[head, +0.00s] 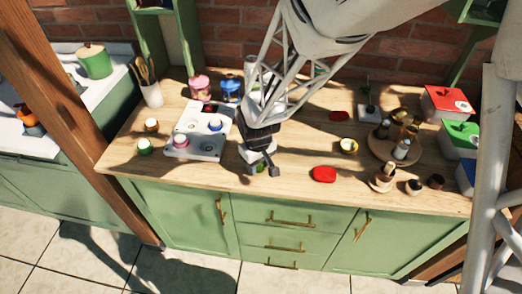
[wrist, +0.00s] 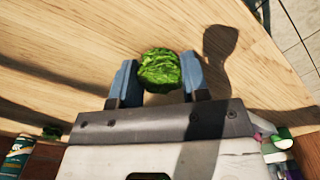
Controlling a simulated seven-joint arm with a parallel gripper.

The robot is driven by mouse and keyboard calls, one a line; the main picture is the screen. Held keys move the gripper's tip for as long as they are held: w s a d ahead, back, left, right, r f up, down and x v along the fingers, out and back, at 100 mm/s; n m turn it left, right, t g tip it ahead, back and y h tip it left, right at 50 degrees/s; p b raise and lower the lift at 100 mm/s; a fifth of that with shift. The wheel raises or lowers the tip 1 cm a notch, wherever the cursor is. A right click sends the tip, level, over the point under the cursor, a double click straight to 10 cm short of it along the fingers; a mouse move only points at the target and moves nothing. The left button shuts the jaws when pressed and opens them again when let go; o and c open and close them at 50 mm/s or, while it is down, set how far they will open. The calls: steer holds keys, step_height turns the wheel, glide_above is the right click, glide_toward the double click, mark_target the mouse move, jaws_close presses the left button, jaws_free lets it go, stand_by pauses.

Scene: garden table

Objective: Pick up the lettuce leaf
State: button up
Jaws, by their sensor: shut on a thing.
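The lettuce leaf (wrist: 160,70) is a crumpled, bright green, roundish piece in the wrist view. It sits between the two blue-grey fingers of my gripper (wrist: 158,77), which is shut on it. In the head view my gripper (head: 262,171) is low over the front middle of the wooden counter (head: 225,180), and a small bit of green lettuce (head: 260,168) shows between the fingers. I cannot tell whether the leaf touches the counter or is just above it.
A white tray (head: 209,151) with jars stands left of my gripper. A round wooden tray (head: 377,147) with bottles and lidded boxes (head: 447,104) stand further right. The counter's front edge is close.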

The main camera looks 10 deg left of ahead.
steer(key=shift+r, duration=0.1)
steer(key=shift+r, duration=1.7)
steer(key=s+d, duration=0.4)
steer(key=s, duration=0.3)
steer(key=s+d+r, duration=0.1)
steer(key=s+d, duration=0.2)
steer(key=s, duration=0.4)
steer(key=shift+d+r, duration=0.25)
steer(key=shift+d, duration=0.1)
